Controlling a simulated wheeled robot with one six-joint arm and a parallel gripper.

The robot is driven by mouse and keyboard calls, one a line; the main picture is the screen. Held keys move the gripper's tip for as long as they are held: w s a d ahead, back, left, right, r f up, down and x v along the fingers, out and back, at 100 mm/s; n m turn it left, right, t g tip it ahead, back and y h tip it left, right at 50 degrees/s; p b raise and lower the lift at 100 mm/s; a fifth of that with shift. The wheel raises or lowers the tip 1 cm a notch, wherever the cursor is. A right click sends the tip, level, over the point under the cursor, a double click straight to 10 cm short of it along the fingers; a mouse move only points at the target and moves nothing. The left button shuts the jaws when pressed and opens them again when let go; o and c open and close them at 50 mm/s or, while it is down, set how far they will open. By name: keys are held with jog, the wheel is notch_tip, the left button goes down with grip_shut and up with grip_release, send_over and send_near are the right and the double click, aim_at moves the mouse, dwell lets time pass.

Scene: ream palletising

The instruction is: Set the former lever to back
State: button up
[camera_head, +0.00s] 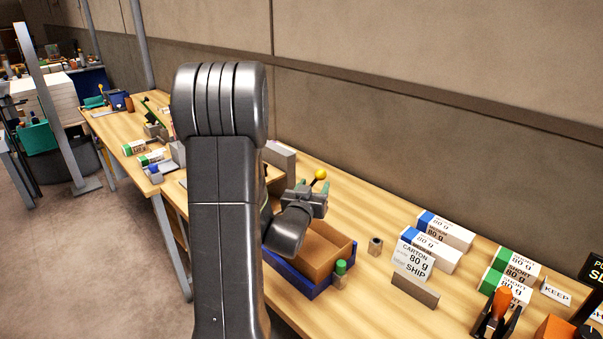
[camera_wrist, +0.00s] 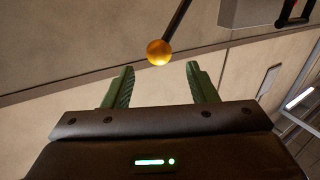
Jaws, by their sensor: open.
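A lever with a yellow ball knob (camera_head: 320,174) on a thin dark rod stands at the middle of the bench, beside a grey block (camera_head: 281,158). The knob also shows in the wrist view (camera_wrist: 159,52), with its rod running up and to the right. My gripper (camera_head: 312,187) is open and empty. In the wrist view its two green fingers (camera_wrist: 161,76) are spread, and the knob appears just beyond the gap between their tips, not gripped. The lever's base is hidden behind my arm and gripper in the head view.
Ream packs (camera_head: 445,230) and an orange-handled device (camera_head: 497,310) are farther right. A wall bounds the bench behind.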

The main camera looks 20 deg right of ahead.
aim_at(319, 178)
jog(key=shift+w+f, duration=0.1)
jog(key=shift+f, duration=0.1)
jog(key=shift+w+d+r, duration=0.15)
jog(key=shift+d, duration=0.15)
jog(key=p+x, duration=0.2)
jog(key=x, duration=0.4)
jog(key=shift+w+d, duration=0.15)
jog(key=shift+w, duration=0.1)
jog(key=shift+c, duration=0.2)
grip_shut()
